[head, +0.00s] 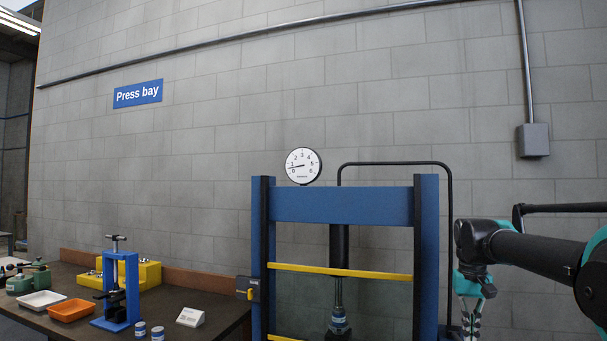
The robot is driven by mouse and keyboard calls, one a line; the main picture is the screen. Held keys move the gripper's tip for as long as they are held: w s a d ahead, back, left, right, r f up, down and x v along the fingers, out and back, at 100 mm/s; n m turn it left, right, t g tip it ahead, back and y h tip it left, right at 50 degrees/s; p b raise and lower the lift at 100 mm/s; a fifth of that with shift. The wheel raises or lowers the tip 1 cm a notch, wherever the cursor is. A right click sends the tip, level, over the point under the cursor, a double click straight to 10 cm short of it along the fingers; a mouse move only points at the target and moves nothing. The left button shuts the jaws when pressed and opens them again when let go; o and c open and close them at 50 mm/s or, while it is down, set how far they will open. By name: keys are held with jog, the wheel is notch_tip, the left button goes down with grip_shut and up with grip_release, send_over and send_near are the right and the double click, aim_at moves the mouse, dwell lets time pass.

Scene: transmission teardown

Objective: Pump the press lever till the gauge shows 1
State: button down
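The blue press frame (343,205) stands against the wall at centre right. A round white gauge (303,166) sits on its top beam. The gauge needle points left, close to the 1 mark; the exact reading is too small to tell. My gripper (469,325) points down just right of the press's right post, at the bottom edge of the picture. Its fingertips are cut off or hard to make out, so I cannot tell whether it is open or holds anything. I cannot clearly make out the press lever; a dark part shows low beside the right post.
Yellow bars (340,271) cross the press front, with a black ram (339,245) behind. A workbench (228,318) at left bears a small blue press (122,290), an orange tray (71,309), a white tray (42,300) and a yellow block (148,273). A bent black pipe (400,163) rises behind the press.

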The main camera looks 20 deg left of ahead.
jog(key=shift+f, duration=0.15)
jog(key=shift+f, duration=5.1)
jog(key=shift+r, duration=5.3)
jog(key=shift+r, duration=2.5)
jog(key=shift+s, duration=0.1)
